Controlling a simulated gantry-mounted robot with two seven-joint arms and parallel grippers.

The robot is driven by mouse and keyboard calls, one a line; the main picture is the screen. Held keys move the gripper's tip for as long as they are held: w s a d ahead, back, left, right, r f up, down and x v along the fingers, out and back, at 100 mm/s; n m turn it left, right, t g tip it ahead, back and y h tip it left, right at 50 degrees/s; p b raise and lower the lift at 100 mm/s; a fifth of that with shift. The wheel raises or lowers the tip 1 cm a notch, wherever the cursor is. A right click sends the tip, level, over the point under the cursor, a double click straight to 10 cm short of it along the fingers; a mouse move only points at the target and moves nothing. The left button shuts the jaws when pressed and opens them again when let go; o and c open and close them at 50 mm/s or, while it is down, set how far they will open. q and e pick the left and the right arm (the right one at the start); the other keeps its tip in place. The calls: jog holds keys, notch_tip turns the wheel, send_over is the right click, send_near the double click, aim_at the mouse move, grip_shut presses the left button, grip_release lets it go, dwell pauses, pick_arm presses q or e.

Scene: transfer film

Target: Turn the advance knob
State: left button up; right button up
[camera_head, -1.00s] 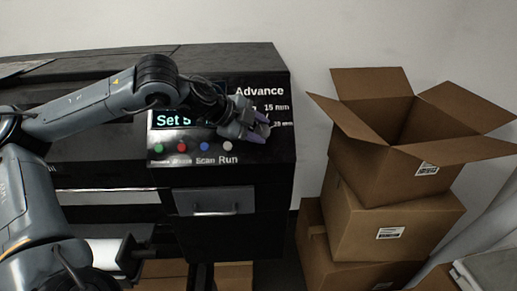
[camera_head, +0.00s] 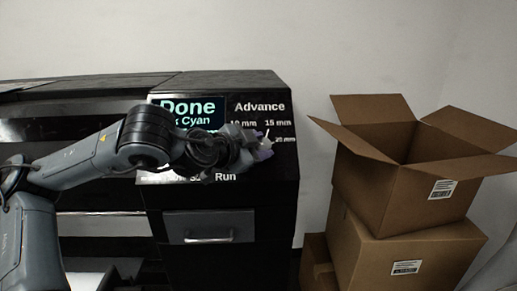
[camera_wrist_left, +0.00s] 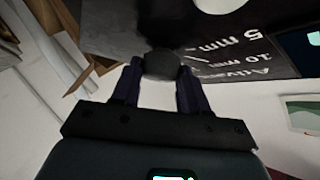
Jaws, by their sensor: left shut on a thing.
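The advance knob (camera_wrist_left: 160,64) is a dark round knob between my left fingertips in the left wrist view. My left gripper (camera_head: 262,144) is at the right part of the printer's control panel, just under the "Advance" label, and is shut on the knob. In the head view the gripper hides the knob. The left gripper's two dark fingers (camera_wrist_left: 158,76) also show in the left wrist view, one on each side of the knob. Marks for 10, 15 and 25 mm stand around it. The display (camera_head: 186,112) reads "Done" and "Cyan", partly covered by my arm. My right gripper is not in view.
The black printer (camera_head: 235,85) has a grey drawer front with a handle (camera_head: 210,238) below the panel. My left forearm covers the coloured buttons. An open cardboard box (camera_head: 385,190) stands on another box (camera_head: 405,260) to the right, with a gap from the printer.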

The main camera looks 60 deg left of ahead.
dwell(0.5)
pick_arm(q)
jog(key=o, duration=1.1)
jog(key=shift+c, duration=0.2)
jog(key=shift+s+d+r, duration=0.2)
jog(key=shift+s, duration=0.3)
jog(key=b+v, duration=0.1)
jog(key=v, duration=0.8)
jog(key=shift+s+d, duration=0.2)
jog(key=shift+s, duration=0.15)
